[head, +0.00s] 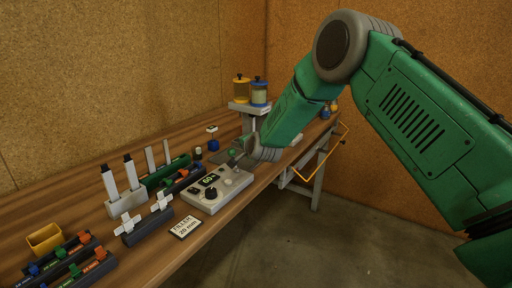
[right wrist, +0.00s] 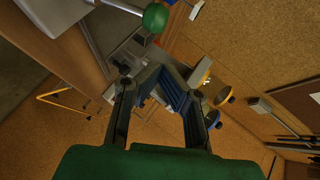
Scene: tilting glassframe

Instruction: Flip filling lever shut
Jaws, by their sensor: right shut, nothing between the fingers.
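The lever shows as a metal rod with a green ball knob (right wrist: 155,17) at the top of the right wrist view. In the head view the green knob (head: 231,152) sits above the far end of a light grey control box (head: 228,190) with a dark display and a black dial. My right gripper (right wrist: 162,78) is shut and empty, with its blue-padded fingers below the knob in the wrist view and apart from it. In the head view my green right arm ends beside the lever and hides most of the gripper. My left gripper is not in view.
A stand with yellow (head: 242,89) and blue-topped (head: 260,94) containers is behind my arm. An orange bar frame (head: 322,160) juts from the wooden bench (head: 75,205). A label card (head: 186,228), clamp racks and a yellow bin (head: 45,239) occupy the near bench.

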